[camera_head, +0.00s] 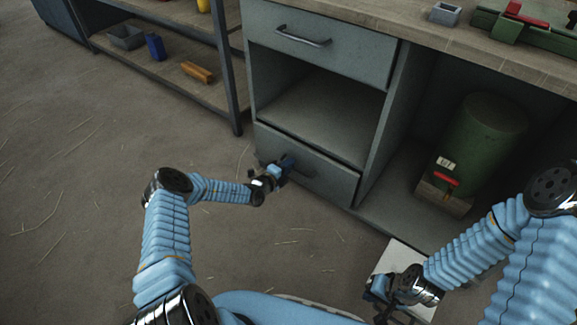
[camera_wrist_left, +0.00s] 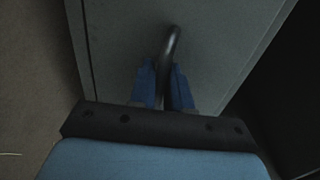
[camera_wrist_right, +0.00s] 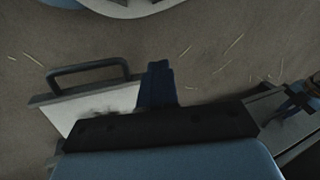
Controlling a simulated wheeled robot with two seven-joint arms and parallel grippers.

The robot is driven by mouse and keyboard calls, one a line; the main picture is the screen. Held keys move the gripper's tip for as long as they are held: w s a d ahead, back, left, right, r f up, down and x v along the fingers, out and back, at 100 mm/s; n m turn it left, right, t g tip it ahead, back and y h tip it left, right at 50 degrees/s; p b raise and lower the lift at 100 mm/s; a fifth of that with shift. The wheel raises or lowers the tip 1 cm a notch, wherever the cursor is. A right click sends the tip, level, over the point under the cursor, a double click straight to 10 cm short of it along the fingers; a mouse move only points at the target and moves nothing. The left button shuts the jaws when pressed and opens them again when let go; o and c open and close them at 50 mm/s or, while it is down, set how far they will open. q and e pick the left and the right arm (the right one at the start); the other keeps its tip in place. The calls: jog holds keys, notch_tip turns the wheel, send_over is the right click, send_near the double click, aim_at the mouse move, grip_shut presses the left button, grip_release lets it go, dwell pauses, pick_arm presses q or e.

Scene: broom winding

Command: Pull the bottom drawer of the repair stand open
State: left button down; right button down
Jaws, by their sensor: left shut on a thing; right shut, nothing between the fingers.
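The repair stand (camera_head: 378,120) is a grey cabinet with a wooden top. Its bottom drawer (camera_head: 325,180) has a plain grey front and appears about flush with the frame; I cannot make out a gap. My left gripper (camera_head: 285,168) is shut on the bottom drawer's dark bar handle (camera_head: 303,172). In the left wrist view the blue fingers (camera_wrist_left: 165,88) stand on either side of the handle (camera_wrist_left: 171,48), with the drawer front (camera_wrist_left: 120,40) behind. My right gripper (camera_head: 378,296) is shut and empty, low at the front right; its fingers show in the right wrist view (camera_wrist_right: 158,85).
A pale flat thing (camera_head: 400,260) lies by my right gripper; the right wrist view shows a dark bar handle (camera_wrist_right: 85,68) on it. A green cylinder (camera_head: 485,140) stands in the right bay. The top drawer (camera_head: 325,45) is shut. Floor before the bottom drawer is clear.

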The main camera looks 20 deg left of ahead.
pick_arm(q)
jog(key=f+p+v, duration=0.3)
jog(key=p+v, duration=0.1)
jog(key=v, duration=0.9)
jog(key=s+f+p+v, duration=0.1)
jog(key=f+p+v, duration=0.1)
jog(key=v, duration=1.2)
jog(key=shift+s+a+f+p, duration=0.2)
jog(key=shift+f+p, duration=0.15)
jog(key=shift+p, duration=0.5)
jog(key=c, duration=1.3)
grip_release()
jog(key=shift+o, duration=0.2)
jog(key=v, duration=1.3)
jog(key=shift+s, duration=0.35)
